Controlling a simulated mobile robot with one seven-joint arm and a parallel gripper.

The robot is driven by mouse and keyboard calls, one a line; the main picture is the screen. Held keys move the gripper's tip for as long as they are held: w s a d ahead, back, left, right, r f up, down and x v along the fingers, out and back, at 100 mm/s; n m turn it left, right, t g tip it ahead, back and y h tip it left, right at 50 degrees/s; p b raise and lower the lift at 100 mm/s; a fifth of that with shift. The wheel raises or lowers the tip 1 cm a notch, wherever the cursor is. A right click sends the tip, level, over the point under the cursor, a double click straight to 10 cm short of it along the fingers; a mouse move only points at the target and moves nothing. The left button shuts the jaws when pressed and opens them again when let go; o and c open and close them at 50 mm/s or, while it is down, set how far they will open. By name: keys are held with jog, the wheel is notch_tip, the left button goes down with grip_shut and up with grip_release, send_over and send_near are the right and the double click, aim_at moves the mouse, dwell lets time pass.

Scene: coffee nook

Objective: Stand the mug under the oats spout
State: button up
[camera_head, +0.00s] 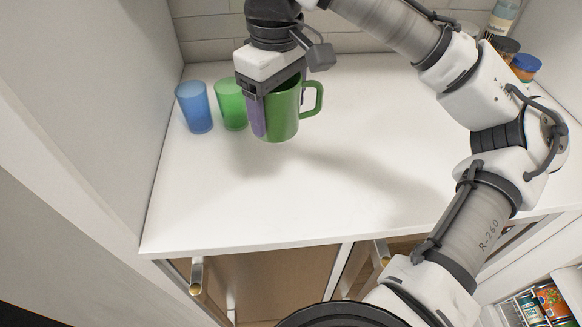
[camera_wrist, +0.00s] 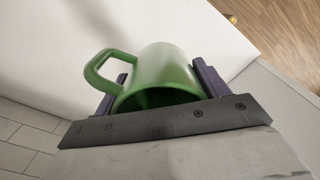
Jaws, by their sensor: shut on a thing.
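A green mug (camera_head: 284,112) hangs in my gripper (camera_head: 262,110) above the white counter, with its handle to the right. Its shadow lies on the counter below it, so it seems to be held clear of the surface. In the wrist view the mug (camera_wrist: 165,78) sits between the two dark fingers of my gripper (camera_wrist: 162,84), with its handle to the left. The gripper is shut on the mug. I cannot make out an oats spout in either view; the arm hides part of the back of the counter.
A blue cup (camera_head: 195,108) and a green cup (camera_head: 231,105) stand at the back left of the white counter (camera_head: 300,205), close to the mug. Lidded jars (camera_head: 525,66) and a bottle (camera_head: 502,18) stand at the back right. The counter's front and middle are clear.

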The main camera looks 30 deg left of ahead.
notch_tip(320, 180, down, 16)
jog(key=shift+f, duration=0.1)
jog(key=shift+f, duration=0.1)
dwell(0.4)
jog(key=shift+f, duration=0.15)
jog(key=o, duration=1.2)
